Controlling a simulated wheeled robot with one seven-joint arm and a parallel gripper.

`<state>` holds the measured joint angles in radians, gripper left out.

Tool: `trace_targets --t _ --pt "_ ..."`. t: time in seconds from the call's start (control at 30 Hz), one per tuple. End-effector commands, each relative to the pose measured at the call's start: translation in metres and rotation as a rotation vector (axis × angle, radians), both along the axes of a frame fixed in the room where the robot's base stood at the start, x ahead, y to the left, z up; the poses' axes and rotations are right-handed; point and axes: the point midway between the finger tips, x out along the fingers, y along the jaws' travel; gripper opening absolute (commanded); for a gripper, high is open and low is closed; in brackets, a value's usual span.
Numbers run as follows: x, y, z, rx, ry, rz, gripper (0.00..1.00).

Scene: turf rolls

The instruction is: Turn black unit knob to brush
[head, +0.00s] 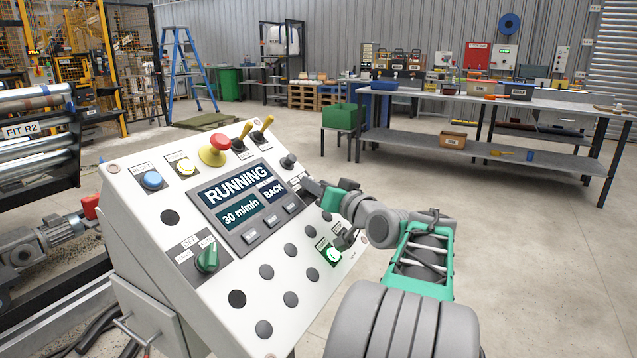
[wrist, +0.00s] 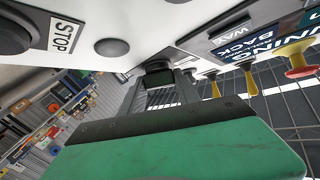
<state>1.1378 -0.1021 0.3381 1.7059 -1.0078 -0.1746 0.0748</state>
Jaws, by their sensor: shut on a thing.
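The black unit knob (wrist: 158,70) sits on the white control panel (head: 134,188). In the wrist view it is between the two fingers of my gripper (wrist: 160,88), which is shut on it. In the head view my gripper (head: 312,187) reaches the panel's right part from the right, beside the display. It hides most of the knob and its label there, so I cannot read which way the knob points.
The display (head: 238,207) reads RUNNING, 30 m/min and BACK. A red mushroom button (head: 218,142), toggle levers (head: 264,123), a green selector (head: 207,258) and a lit green button (head: 334,254) are on the panel. Open floor lies right of the panel.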

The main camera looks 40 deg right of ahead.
Motion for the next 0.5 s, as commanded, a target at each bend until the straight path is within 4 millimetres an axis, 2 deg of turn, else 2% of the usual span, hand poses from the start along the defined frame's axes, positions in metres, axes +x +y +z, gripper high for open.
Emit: trace_targets --t 0.2,0.5 --pt "0.0008 0.0033 0.0078 0.093 0.034 -0.116 0.0" --pt "0.0017 0.0045 0.0072 0.238 0.087 -0.295 0.0"
